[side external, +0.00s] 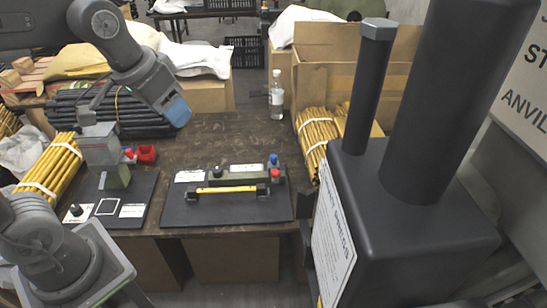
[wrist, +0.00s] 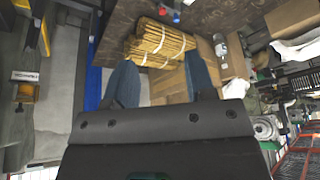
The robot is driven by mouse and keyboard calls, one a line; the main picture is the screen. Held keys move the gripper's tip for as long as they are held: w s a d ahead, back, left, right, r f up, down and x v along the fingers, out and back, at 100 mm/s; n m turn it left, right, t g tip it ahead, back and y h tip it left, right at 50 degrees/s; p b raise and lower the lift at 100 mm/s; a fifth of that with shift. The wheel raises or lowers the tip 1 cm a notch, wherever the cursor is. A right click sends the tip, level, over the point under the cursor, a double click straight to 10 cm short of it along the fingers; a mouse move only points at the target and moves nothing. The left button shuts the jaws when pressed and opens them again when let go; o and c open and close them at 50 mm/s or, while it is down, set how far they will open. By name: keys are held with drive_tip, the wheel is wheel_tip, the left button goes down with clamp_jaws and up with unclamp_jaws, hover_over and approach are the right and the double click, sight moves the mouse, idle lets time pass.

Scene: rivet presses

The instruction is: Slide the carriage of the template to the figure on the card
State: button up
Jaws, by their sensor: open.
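My gripper (side external: 178,112) hangs above the back left of the table, high and away from the fixtures. In the wrist view its two blue-grey fingers (wrist: 160,64) are wide apart with nothing held. A green block with a pale strip (side external: 238,174) stands on the middle black board (side external: 180,215); it looks like the template. A dark knob (side external: 217,171) near its left end may be the carriage, too small to tell. A yellow bar with black ends (side external: 226,190) lies in front of it. A white card (side external: 190,176) lies at the board's back left; its figure is unreadable.
A left black board (side external: 140,185) carries a grey press-like box (side external: 100,145) over a green block. A big dark press (side external: 415,220) fills the right foreground.

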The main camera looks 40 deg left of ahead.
drive_tip(key=w+g, duration=0.1)
drive_tip(key=w, duration=1)
drive_tip(key=g, duration=0.4)
hover_over(273, 156)
wheel_tip(273, 156, down, 19)
wheel_tip(273, 156, down, 14)
drive_tip(key=shift+f, duration=0.1)
drive_tip(key=shift+c, duration=0.3)
clamp_jaws()
